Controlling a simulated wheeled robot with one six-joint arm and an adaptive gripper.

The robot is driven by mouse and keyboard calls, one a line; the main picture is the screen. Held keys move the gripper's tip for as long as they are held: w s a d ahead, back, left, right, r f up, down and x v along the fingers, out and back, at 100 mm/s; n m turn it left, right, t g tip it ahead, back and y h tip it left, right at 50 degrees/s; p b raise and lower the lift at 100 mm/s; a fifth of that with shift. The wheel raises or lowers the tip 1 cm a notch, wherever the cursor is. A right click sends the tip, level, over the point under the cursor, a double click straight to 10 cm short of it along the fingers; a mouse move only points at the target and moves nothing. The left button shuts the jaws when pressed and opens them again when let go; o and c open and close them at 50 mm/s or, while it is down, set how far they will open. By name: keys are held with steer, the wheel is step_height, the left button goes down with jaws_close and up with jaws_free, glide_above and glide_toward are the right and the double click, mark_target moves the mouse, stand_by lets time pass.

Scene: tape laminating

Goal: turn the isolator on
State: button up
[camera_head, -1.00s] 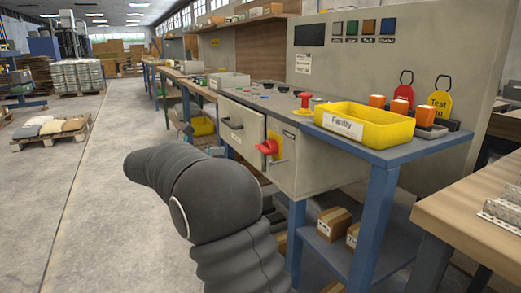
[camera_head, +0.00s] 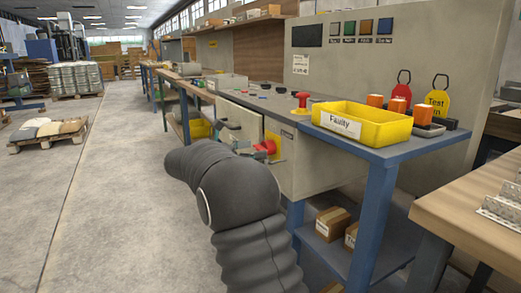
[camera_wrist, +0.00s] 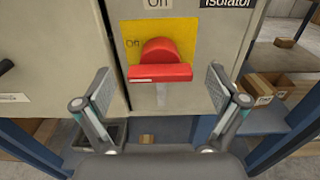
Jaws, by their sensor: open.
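The isolator has a red handle (camera_wrist: 160,71) on a yellow plate (camera_wrist: 182,32) on the front of a grey cabinet. In the wrist view its bar lies level, with the "Off" label to its left and the "On" label (camera_wrist: 158,3) above. My gripper (camera_wrist: 160,80) is open, one finger on each side of the handle, with visible gaps and nothing held. How far the fingertips are from the panel is hard to tell. In the head view the red handle (camera_head: 264,147) shows beyond my arm, with gripper parts close around it.
A yellow bin labelled "Faulty" (camera_head: 366,124) and a red button (camera_head: 302,100) are on top of the bench. Boxes (camera_head: 332,224) sit on the lower shelf. A wooden table (camera_head: 470,222) stands at the right.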

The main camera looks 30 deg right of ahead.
steer(key=shift+d, duration=1.05)
steer(key=c, duration=1.7)
